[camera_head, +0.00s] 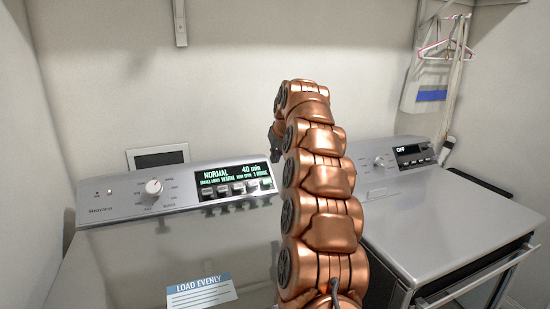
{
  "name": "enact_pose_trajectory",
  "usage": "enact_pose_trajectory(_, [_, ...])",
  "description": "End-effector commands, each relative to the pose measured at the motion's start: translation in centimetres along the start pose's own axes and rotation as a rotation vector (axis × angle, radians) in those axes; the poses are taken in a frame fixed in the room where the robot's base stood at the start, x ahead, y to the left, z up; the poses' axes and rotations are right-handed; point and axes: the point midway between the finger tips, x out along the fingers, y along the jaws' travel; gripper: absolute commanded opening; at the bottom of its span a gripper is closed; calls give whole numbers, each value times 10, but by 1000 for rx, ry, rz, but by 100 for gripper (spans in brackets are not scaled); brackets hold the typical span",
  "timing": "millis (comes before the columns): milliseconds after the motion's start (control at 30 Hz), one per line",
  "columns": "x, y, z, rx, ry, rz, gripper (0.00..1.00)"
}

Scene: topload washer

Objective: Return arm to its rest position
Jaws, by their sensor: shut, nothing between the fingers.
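My copper-coloured arm (325,190) rises from the bottom edge, right of the middle, in the head view. Its links stack upward and end near the height of the back wall's middle. It stands in front of the gap between the two machines. A small dark part (275,132) shows at the left of its upper end. I cannot make out my gripper's fingers, which are hidden behind the arm. The washer (120,265) is on the left, lid closed. Its lit panel (235,181) reads NORMAL and 40 min, and its white knob (153,187) is at the left.
A second machine (450,215) stands at the right, its display (413,154) reading OFF and a handle on its front. A LOAD EVENLY label (201,291) is on the washer lid. Hangers (447,48) hang at the upper right. The air left of my arm is clear.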

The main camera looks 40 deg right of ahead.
Motion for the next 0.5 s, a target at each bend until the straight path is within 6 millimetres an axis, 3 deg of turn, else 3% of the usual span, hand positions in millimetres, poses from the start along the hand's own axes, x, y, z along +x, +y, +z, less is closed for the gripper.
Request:
enact_pose_trajectory(367, [0, 0, 0, 0, 0, -1, 0])
enact_pose_trajectory(500, [-4, -15, 6, -12, -16, -18, 0])
